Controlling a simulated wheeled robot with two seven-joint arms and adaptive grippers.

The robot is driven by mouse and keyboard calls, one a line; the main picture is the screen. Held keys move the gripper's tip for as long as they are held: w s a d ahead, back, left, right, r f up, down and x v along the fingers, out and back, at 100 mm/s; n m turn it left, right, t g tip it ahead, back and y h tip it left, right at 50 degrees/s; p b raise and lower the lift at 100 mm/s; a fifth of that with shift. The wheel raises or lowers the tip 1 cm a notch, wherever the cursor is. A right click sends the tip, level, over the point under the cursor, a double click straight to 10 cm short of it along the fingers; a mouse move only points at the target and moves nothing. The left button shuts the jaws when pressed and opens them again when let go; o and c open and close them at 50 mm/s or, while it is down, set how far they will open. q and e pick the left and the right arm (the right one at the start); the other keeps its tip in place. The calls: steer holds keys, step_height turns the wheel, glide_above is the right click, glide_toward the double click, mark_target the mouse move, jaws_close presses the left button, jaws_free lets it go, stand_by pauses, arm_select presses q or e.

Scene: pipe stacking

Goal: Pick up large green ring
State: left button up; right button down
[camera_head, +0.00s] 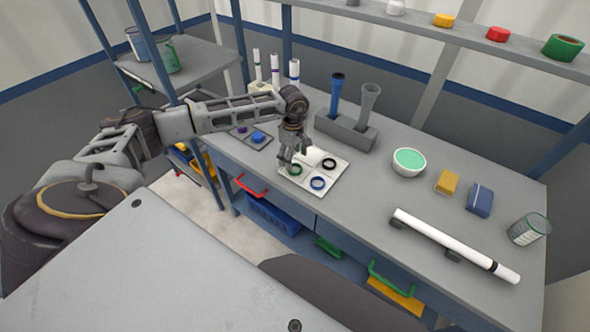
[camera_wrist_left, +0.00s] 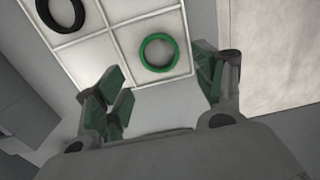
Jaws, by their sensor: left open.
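The large green ring (camera_head: 295,170) lies in the near-left compartment of a white tray (camera_head: 326,188) on the workbench. In the left wrist view the green ring (camera_wrist_left: 159,53) lies flat in its compartment, just ahead of the fingers. My left gripper (camera_head: 289,160) is above the tray, beside the ring; in the left wrist view its green-padded fingers (camera_wrist_left: 163,95) are spread apart with nothing between them. A blue ring (camera_head: 317,183) and a black ring (camera_head: 329,163) lie in other compartments. The black ring (camera_wrist_left: 62,10) also shows in the wrist view. My right gripper is not in view.
A grey block (camera_head: 346,131) with a blue and a grey upright piece stands behind the tray. A green-topped bowl (camera_head: 408,162), sponges and a white pipe (camera_head: 455,245) are to the right. A dark tray (camera_head: 251,138) lies left. Bare bench lies between tray and pipe.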

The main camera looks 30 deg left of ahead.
mark_target(294, 170)
arm_select(q)
steer(key=f, duration=0.3)
steer(key=shift+s+d+p, duration=0.15)
steer(key=shift+d+p, duration=0.05)
steer(key=shift+p, duration=0.15)
steer(key=shift+f, duration=0.7)
steer(key=c, duration=0.8)
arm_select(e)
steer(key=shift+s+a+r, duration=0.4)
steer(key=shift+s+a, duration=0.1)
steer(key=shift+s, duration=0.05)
